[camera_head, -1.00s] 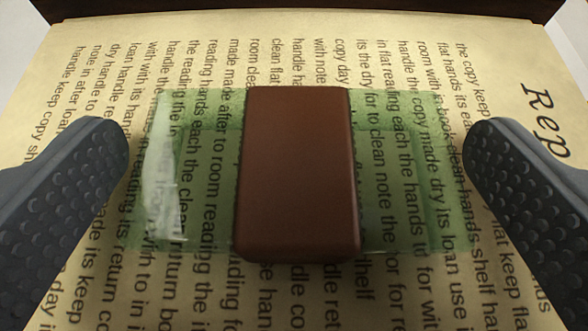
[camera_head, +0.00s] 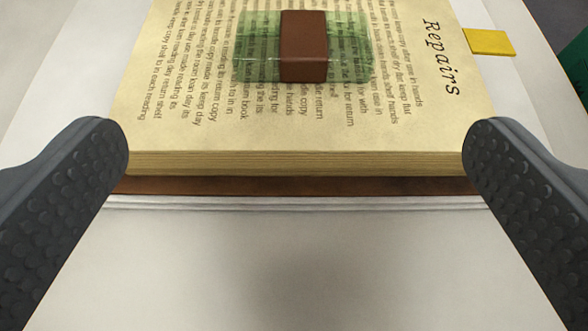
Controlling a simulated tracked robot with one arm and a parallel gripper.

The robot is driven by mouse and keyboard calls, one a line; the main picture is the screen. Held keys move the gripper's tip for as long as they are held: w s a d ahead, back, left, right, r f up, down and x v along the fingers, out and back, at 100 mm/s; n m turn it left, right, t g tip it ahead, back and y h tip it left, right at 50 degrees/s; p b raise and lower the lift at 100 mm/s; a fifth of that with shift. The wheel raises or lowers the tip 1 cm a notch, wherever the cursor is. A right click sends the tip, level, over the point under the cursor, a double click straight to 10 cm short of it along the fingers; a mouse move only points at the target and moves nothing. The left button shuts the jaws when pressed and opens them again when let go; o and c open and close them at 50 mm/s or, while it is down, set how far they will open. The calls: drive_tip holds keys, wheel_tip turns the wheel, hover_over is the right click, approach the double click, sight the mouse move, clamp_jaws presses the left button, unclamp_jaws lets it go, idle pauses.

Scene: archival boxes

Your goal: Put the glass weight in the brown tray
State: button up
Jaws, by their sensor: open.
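The glass weight (camera_head: 352,50) is a clear green block with a brown band (camera_head: 303,46) around its middle. It lies on the printed page of an open book (camera_head: 200,125), near the top of the view. My gripper (camera_head: 296,150) is open and empty. Its two dark, dimpled fingers stand wide apart at the left and right edges, with the weight beyond and between them, not touched. No brown tray shows in this view.
The book has a brown cover edge and lies on a white surface (camera_head: 290,260), which is bare in front of it. A yellow tab (camera_head: 488,42) sticks out at the book's right side. A green thing (camera_head: 575,62) shows at the far right edge.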

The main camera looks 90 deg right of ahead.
drive_tip(key=shift+a+r, duration=0.15)
drive_tip(key=shift+a, duration=0.05)
